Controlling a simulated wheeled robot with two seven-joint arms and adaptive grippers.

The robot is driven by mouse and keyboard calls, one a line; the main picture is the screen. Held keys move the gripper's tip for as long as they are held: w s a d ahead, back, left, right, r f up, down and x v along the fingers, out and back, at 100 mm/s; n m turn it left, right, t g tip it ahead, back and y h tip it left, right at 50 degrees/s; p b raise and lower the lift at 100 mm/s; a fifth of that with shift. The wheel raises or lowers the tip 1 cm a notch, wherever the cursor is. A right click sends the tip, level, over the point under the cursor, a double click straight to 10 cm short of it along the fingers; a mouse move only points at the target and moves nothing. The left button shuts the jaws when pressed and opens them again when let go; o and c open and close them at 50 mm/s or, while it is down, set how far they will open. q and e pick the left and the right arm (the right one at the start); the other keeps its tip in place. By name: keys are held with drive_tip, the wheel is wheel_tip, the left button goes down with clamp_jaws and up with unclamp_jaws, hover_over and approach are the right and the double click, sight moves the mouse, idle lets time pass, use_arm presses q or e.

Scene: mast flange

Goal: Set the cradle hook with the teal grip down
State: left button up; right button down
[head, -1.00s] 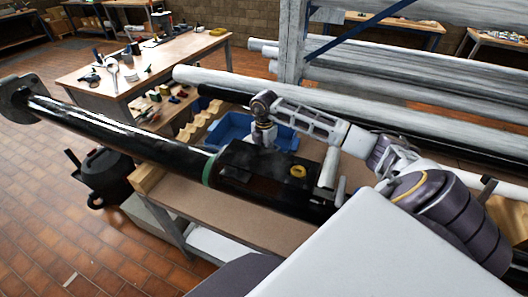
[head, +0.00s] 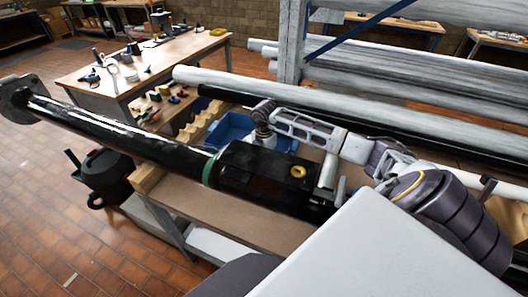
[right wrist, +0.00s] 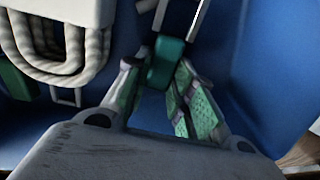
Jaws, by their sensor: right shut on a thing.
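The cradle hook's teal grip (right wrist: 168,50) is between the fingers of my right gripper (right wrist: 160,74) in the right wrist view. The gripper is shut on it. A pale metal shank (right wrist: 196,18) of the hook runs up from the grip and out of the picture. Blue walls surround the gripper there. In the head view my right arm reaches down at the blue bin (head: 230,128), behind the black mast section. The fingers and hook are hidden there. My left gripper is not in view.
A pale block with looped rope (right wrist: 62,40) and a green piece (right wrist: 14,82) are close left in the right wrist view. The black mast (head: 120,128), with a yellow ring (head: 298,172) on its box-shaped section, lies in front of the bin.

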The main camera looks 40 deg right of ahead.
drive_tip(key=c, duration=1.2)
unclamp_jaws()
drive_tip(key=shift+f, duration=0.1)
wheel_tip(320, 180, up, 12)
